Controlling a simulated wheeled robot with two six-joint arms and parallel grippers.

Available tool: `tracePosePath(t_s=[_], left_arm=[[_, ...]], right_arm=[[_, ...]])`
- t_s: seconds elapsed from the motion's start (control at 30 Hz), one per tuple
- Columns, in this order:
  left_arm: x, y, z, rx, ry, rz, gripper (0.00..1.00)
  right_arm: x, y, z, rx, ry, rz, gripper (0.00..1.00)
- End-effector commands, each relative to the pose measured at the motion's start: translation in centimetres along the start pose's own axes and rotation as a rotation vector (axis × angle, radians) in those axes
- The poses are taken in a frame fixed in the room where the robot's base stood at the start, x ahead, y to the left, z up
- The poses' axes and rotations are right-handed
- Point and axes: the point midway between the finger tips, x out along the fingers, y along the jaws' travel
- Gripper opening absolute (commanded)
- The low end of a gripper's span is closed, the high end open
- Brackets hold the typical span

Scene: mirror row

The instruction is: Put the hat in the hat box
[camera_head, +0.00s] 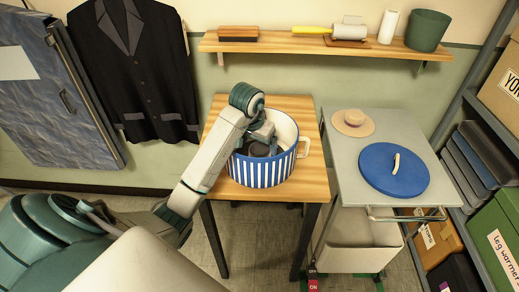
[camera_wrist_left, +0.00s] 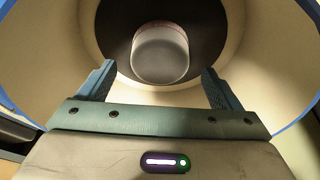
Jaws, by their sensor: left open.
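The round box (camera_head: 265,173), with blue and white vertical stripes and a pale side handle, stands open on the wooden table; I take it as the hat box. A tan hat (camera_head: 353,122) with a reddish band lies on the grey cart, right of the box. My left gripper (camera_head: 262,146) reaches down into the box. In the left wrist view the gripper (camera_wrist_left: 159,75) is open, with a grey-white rounded cylinder (camera_wrist_left: 160,55) ahead between its fingers and a dark round area behind it. I cannot tell what the cylinder is. My right gripper is not in view.
The blue round lid (camera_head: 394,170) with a tan handle lies on the grey cart (camera_head: 345,182). A wall shelf (camera_head: 300,44) holds a brush, a roller, a white cylinder and a green pot. A dark jacket hangs left; shelving with boxes stands right.

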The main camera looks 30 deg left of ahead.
Motion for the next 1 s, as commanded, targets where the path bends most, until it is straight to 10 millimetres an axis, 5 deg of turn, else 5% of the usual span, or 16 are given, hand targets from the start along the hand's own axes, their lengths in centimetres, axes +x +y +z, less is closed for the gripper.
tracePosePath(t_s=[0.1, 0.4, 1.0], left_arm=[[-3.5, 0.0, -0.2, 0.001, 0.0, -0.001, 0.86], [-7.0, 0.0, -0.2, 0.0, -0.001, 0.0, 0.86], [-8.1, 0.0, 0.0, 0.0, -0.001, 0.0, 0.86]], right_arm=[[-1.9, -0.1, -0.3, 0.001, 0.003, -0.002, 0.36], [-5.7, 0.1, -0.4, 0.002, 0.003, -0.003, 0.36], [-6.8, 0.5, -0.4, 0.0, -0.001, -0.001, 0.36]])
